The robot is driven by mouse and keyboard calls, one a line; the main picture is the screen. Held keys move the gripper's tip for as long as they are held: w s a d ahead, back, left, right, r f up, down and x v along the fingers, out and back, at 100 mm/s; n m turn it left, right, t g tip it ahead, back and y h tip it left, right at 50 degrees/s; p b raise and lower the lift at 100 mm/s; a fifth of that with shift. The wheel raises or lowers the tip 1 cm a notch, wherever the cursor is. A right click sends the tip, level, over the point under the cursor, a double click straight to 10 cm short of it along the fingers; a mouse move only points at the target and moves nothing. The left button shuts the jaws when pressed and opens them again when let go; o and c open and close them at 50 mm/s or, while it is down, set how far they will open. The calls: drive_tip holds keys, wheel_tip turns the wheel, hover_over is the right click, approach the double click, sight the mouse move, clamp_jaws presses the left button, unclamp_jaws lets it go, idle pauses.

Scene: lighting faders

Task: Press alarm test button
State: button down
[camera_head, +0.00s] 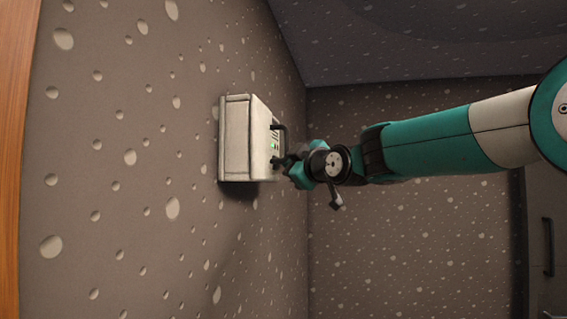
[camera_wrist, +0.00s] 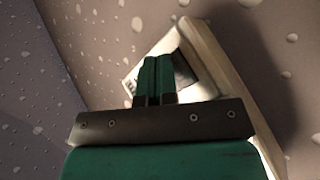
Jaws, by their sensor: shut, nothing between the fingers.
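A cream box (camera_head: 245,140) is mounted on the spotted wall, and a small green light (camera_head: 274,146) shows on its right-hand face. A dark handle (camera_head: 283,135) stands out from that face. My gripper (camera_head: 284,161) is shut and empty, with its tips at or very near the lower part of the face. In the wrist view my shut fingers (camera_wrist: 157,62) point at the box (camera_wrist: 205,62) and cover part of its dark panel (camera_wrist: 184,70). I cannot make out the alarm test button, and I cannot tell whether the fingertips touch the face.
The spotted wall (camera_head: 130,200) runs along the left, and a second wall (camera_head: 410,240) stands behind. A grey cabinet with a dark handle (camera_head: 547,246) is at the far right. A wooden strip (camera_head: 12,150) edges the left. The space below my arm looks clear.

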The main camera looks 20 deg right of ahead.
drive_tip(key=shift+s+a+b, duration=0.1)
drive_tip(key=shift+a+b, duration=0.15)
drive_tip(key=shift+b, duration=0.35)
drive_tip(key=shift+d+f, duration=0.1)
drive_tip(key=d+b, duration=0.1)
drive_tip(key=s+d, duration=0.1)
drive_tip(key=d, duration=0.1)
drive_tip(key=s+d+b, duration=0.1)
drive_tip(key=shift+s+d+b, duration=0.1)
drive_tip(key=shift+d+b, duration=0.2)
drive_tip(key=shift+f, duration=0.1)
idle(0.8)
